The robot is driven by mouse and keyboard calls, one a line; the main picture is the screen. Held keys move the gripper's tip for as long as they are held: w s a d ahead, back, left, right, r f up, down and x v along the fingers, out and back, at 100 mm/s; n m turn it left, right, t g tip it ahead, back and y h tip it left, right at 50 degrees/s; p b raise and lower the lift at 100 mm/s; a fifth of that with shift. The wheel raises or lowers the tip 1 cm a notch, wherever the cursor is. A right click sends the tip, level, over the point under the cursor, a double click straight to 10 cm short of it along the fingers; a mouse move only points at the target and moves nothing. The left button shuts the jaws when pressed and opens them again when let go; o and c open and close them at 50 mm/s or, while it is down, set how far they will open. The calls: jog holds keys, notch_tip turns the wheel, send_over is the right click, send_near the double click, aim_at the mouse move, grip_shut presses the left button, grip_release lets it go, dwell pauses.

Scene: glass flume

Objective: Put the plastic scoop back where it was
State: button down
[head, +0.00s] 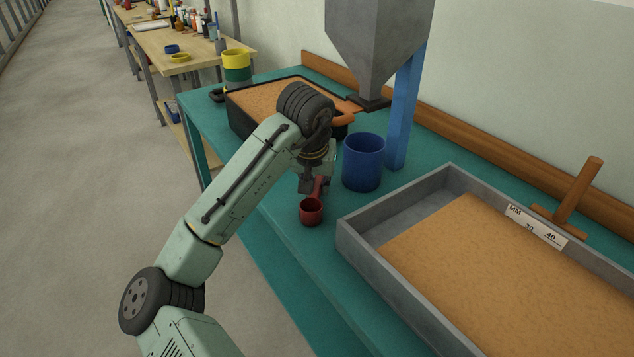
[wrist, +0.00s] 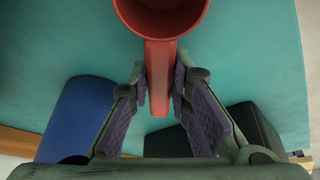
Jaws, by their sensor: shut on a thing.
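The plastic scoop (head: 311,212) is red with a round cup and a straight handle. In the head view it is at the front edge side of the teal table, left of the grey sand tray. My gripper (head: 314,186) is shut on the scoop's handle and points down at it. In the wrist view the scoop (wrist: 160,50) has its cup at the top, and its handle runs down between the two purple-padded fingers of my gripper (wrist: 160,92). I cannot tell whether the cup touches the table.
A blue cup (head: 363,163) stands just right of my gripper, by a blue post (head: 405,110) under a grey hopper (head: 376,40). A black tub of sand (head: 240,122) is behind my arm. The grey tray (head: 365,252) fills the right. Teal table (head: 275,225) is bare at the front left.

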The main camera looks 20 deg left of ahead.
aim_at(313, 211)
jog(key=shift+f, duration=0.2)
jog(key=c, duration=1.5)
grip_release()
jog(key=shift+r, duration=0.1)
jog(key=shift+r, duration=0.2)
jog(key=v, duration=1.2)
